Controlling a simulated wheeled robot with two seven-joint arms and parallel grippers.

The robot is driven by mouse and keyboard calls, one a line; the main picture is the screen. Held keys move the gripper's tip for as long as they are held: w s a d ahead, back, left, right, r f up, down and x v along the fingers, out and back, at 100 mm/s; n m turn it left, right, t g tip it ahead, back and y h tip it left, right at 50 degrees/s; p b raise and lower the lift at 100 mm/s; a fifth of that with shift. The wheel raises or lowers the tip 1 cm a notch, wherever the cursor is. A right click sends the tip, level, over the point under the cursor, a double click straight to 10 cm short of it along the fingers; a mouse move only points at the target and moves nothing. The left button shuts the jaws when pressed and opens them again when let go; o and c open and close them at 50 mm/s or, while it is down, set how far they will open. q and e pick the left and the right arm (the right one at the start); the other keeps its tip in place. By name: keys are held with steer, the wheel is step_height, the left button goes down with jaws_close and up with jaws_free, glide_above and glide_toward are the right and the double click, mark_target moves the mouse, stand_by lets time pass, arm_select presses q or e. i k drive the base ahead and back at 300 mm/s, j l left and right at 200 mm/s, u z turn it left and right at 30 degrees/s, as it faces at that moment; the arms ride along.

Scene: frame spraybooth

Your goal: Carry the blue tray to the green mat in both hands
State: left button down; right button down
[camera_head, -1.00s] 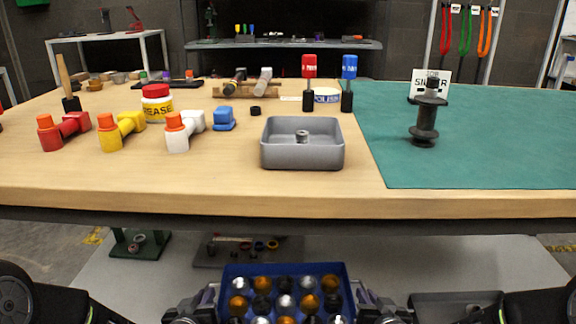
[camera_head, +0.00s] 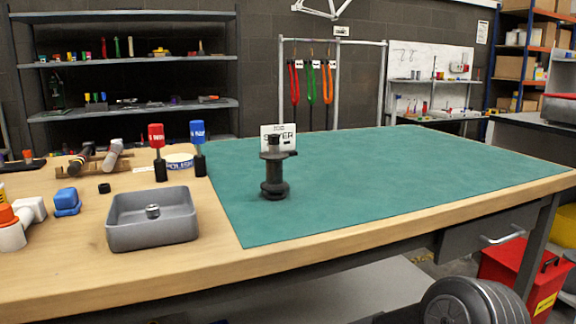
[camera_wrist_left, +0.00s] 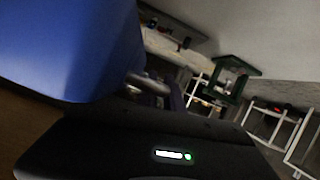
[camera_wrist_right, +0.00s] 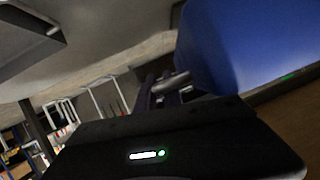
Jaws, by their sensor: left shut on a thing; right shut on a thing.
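The green mat (camera_head: 380,175) covers the right part of the wooden workbench in the head view. The blue tray is out of the head view now. Its blue wall fills the upper left of the left wrist view (camera_wrist_left: 75,45) and the upper right of the right wrist view (camera_wrist_right: 250,40). My left gripper (camera_wrist_left: 150,85) is shut on one side of the tray. My right gripper (camera_wrist_right: 170,85) is shut on the other side. The fingertips are partly hidden in both wrist views. The tray's contents do not show now.
A black spool-like part (camera_head: 273,172) stands upright on the mat's left part, before a small white sign (camera_head: 279,134). A grey bin (camera_head: 152,222) sits on bare wood left of the mat. The mat's middle and right are clear. A red bin (camera_head: 512,272) stands below right.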

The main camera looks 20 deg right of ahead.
mark_target(456, 160)
steer(key=k+l, duration=0.15)
steer(key=l, duration=0.35)
steer(key=k+l, duration=0.2)
steer(key=l, duration=0.3)
steer(key=k+l, duration=0.15)
steer(key=l, duration=0.35)
steer(key=k+l, duration=0.2)
steer(key=l, duration=0.3)
steer(key=k+l+z, duration=0.1)
steer(key=l, duration=0.4)
steer(key=k+l, duration=0.2)
steer(key=l, duration=0.3)
steer(key=k+l, duration=0.15)
steer(key=l, duration=0.35)
steer(key=k+l, duration=0.15)
steer(key=l, duration=0.35)
